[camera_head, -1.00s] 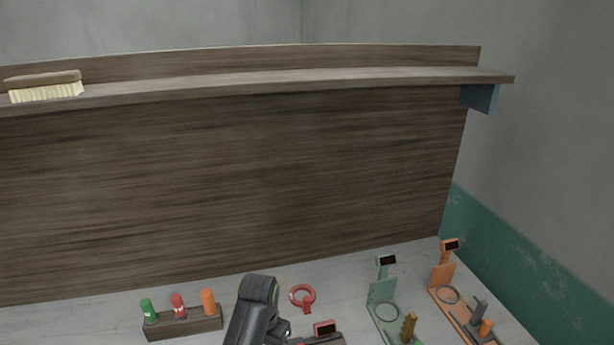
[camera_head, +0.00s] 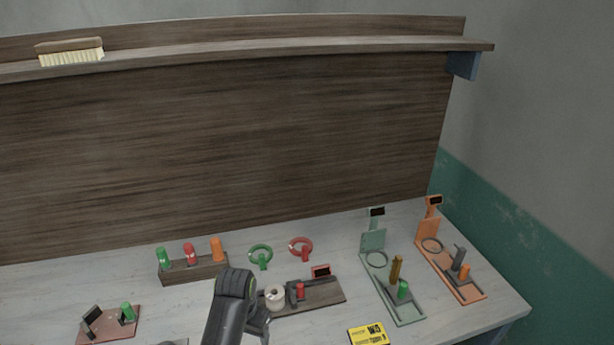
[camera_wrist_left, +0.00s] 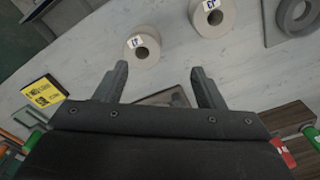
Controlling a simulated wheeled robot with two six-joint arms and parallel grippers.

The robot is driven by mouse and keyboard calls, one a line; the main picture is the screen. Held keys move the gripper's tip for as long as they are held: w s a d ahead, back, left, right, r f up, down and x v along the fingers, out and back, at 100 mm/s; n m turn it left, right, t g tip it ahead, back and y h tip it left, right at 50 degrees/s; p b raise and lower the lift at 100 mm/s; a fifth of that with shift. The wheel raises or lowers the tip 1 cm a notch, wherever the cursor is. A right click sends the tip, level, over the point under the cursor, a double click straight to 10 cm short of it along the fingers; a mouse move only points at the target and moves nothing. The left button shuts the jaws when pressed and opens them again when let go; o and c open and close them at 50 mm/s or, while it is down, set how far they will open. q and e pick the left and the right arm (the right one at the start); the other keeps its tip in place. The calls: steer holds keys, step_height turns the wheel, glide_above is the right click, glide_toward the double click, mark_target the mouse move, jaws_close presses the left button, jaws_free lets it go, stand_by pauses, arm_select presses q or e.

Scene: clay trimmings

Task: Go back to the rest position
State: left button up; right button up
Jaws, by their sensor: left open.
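My left gripper (camera_wrist_left: 158,75) is open, with nothing between its two fingers in the left wrist view. A pale clay-coloured ring (camera_wrist_left: 142,48) with a label lies on the bench just beyond the fingertips, apart from them. A second labelled ring (camera_wrist_left: 212,18) lies farther off. In the head view my left arm rises from the bottom edge, and part of the gripper (camera_head: 260,322) shows beside a dark wooden stand (camera_head: 322,294). The fingertips are not clear there. My right gripper is not in view.
A rack (camera_head: 190,272) with coloured pegs stands behind the arm. Green (camera_head: 260,254) and red (camera_head: 301,246) rings lie nearby. Green (camera_head: 408,312) and orange (camera_head: 472,290) stands are at right. A yellow card (camera_head: 369,334) lies at the front. A brush (camera_head: 69,55) rests on the shelf (camera_head: 270,50).

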arm_select(q)
steer(key=s+a+f+n+t, duration=0.2)
steer(key=s+a+f+n, duration=0.1)
steer(key=s+a, duration=0.9)
steer(key=s+a+r+n+t+y, duration=0.15)
steer(key=s+r, duration=0.25)
steer(key=s, duration=0.4)
steer(key=s+a+r+m+y, duration=0.1)
steer(key=s+a+r, duration=0.2)
steer(key=s, duration=0.5)
step_height(320, 180, down, 31)
steer(key=a+g+b, duration=0.2)
steer(key=b, duration=0.6)
steer(key=s+f+b, duration=0.3)
steer(key=s+f, duration=0.4)
steer(key=f, duration=0.5)
steer(key=s+d+f+h+b, duration=0.1)
steer(key=s+f+b, duration=0.2)
steer(key=s+f, duration=0.5)
step_height(320, 180, down, 4)
steer(key=shift+s+d+r+g, duration=0.1)
steer(key=shift+s+d+g, duration=0.15)
steer(key=shift+g, duration=0.1)
